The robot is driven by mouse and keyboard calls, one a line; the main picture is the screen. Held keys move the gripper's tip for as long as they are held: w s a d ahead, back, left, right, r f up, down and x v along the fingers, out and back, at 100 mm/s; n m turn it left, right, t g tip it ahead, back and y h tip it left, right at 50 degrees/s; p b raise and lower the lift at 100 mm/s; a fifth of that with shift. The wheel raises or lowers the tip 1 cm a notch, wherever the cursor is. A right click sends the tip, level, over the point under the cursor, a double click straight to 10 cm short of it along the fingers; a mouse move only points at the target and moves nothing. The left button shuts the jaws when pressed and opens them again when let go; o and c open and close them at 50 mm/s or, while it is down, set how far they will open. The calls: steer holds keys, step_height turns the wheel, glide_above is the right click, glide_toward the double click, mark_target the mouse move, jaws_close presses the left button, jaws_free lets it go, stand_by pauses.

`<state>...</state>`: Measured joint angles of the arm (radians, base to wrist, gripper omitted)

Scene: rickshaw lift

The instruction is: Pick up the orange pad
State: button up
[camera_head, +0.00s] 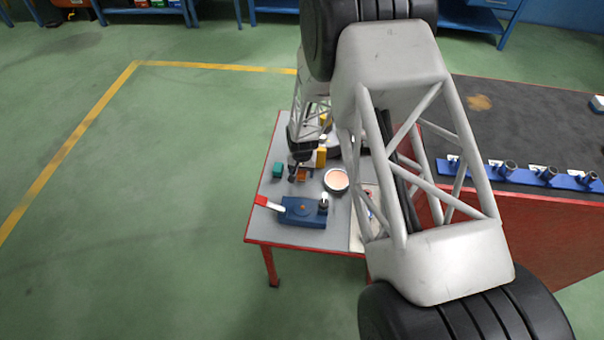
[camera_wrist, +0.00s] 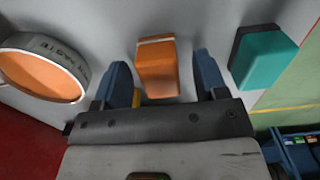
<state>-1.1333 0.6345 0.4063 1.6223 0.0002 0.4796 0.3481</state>
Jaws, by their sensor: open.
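The orange pad (camera_wrist: 157,72) is a small orange block with a pale band along its far edge. In the wrist view it lies on the grey tabletop between the two blue fingers of my gripper (camera_wrist: 161,60), with a gap visible on each side. My gripper is open and empty. In the head view the pad (camera_head: 304,175) shows small beside the dark tip of my gripper (camera_head: 297,169), on the red-edged table (camera_head: 270,230). My arm hides part of the table there. The height of the fingers above the tabletop is hard to tell.
A teal block (camera_wrist: 265,57) sits right of the pad and a round paste tin (camera_wrist: 42,70) left of it in the wrist view. A blue fixture (camera_head: 302,211) with a red handle is near the table's front.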

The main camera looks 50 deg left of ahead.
steer(key=shift+f, duration=0.1)
stand_by(0.5)
steer(key=c, duration=1.1)
steer(key=shift+r, duration=0.2)
steer(key=shift+r, duration=4.85)
